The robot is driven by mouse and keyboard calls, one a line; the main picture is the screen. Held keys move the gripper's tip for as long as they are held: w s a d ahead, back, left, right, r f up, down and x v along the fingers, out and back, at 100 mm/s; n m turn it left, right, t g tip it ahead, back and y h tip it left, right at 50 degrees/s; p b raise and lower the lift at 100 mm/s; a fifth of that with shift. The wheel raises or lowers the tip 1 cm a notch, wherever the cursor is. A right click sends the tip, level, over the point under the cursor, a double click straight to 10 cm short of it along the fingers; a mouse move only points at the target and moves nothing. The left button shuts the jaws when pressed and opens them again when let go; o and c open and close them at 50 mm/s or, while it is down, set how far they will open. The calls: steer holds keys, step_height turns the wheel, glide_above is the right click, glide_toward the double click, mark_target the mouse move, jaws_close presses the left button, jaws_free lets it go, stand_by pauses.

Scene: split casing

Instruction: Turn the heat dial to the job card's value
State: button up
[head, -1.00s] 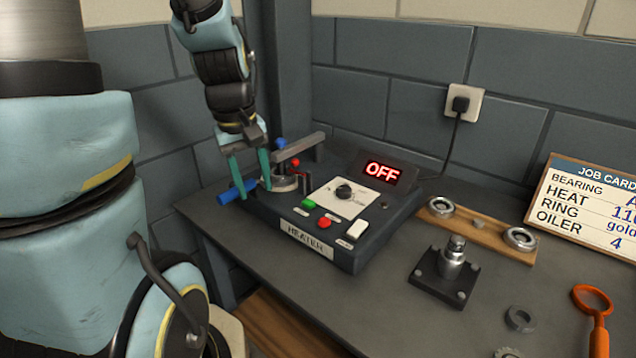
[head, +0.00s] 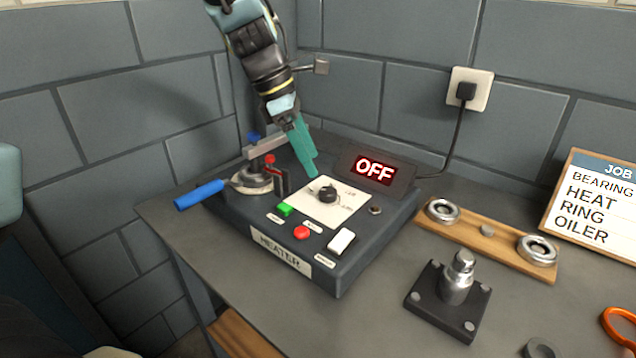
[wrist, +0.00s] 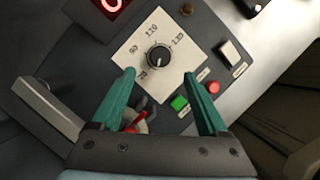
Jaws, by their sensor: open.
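The heat dial (head: 327,194) is a black knob on a white plate on top of the dark heater box (head: 345,272). In the wrist view the dial (wrist: 158,58) has printed numbers around it, and its pointer's exact setting is hard to tell. The heater display (head: 375,171) reads OFF. My gripper (head: 312,172) is open and empty, just above and behind the dial; its teal fingers (wrist: 160,92) point toward the dial in the wrist view, apart from it. The job card (head: 598,205) is cut off at the right edge; its values are out of view.
A green button (head: 285,209), a red button (head: 302,232) and a white switch (head: 341,241) sit in front of the dial. A blue-handled tool (head: 200,194) lies left. A wooden rack with bearings (head: 486,231) and a metal post on a base (head: 459,278) stand right.

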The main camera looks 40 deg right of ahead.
mark_target(327, 190)
steer(key=x, duration=0.7)
steer(key=shift+s+f, duration=0.1)
steer(key=shift+f, duration=0.2)
jaws_close()
